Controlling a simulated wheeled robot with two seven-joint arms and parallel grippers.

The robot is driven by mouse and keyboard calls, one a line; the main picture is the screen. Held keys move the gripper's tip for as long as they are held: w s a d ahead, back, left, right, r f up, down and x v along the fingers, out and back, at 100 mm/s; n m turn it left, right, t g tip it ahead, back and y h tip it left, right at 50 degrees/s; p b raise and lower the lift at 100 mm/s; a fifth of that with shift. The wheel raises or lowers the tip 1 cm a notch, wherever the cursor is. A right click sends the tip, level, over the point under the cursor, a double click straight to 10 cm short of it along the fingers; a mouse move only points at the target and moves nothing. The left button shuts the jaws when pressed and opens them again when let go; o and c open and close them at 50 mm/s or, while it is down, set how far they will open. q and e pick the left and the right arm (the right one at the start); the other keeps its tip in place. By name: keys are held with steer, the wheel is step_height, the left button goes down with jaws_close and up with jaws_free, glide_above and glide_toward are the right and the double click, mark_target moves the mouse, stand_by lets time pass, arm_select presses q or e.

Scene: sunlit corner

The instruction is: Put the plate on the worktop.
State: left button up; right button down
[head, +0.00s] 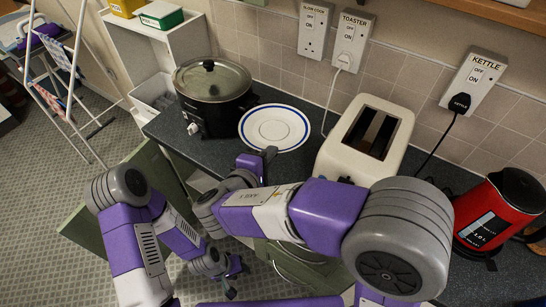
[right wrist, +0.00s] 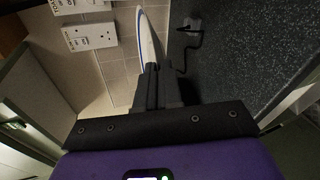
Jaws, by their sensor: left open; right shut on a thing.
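The white plate (head: 275,127) with blue rings lies flat in the head view, over the dark speckled worktop (head: 292,163), between the slow cooker and the toaster. My right gripper (head: 268,154) is shut on the plate's near rim. In the right wrist view the plate (right wrist: 149,42) shows edge-on between the fingers (right wrist: 157,86), alongside the worktop surface (right wrist: 245,50). I cannot tell whether its underside touches the worktop. My left gripper (head: 231,284) is low, in front of the cupboards, open and away from the plate.
The black slow cooker (head: 213,92) stands left of the plate. The cream toaster (head: 337,158) stands close on its right, with a red kettle (head: 503,205) farther right. The tiled wall (head: 262,55) with sockets is behind. A drying rack (head: 62,85) stands at far left.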

steer(key=shift+t, duration=0.5)
steer(key=f+b, duration=0.3)
steer(key=f, duration=0.2)
steer(key=s+f+b, duration=0.1)
steer(key=f+b, duration=0.2)
steer(key=f, duration=0.2)
steer(key=f+b, duration=0.3)
steer(key=f, duration=0.2)
steer(key=shift+s+a+b, duration=0.1)
steer(key=shift+s+b, duration=0.2)
steer(key=shift+b, duration=0.1)
arm_select(q)
step_height(320, 180, down, 10)
steer(key=s, duration=0.1)
steer(key=shift+f, duration=0.1)
arm_select(e)
steer(key=shift+f, duration=0.15)
steer(key=c, duration=1.6)
jaws_free()
arm_select(q)
steer(key=shift+f, duration=0.15)
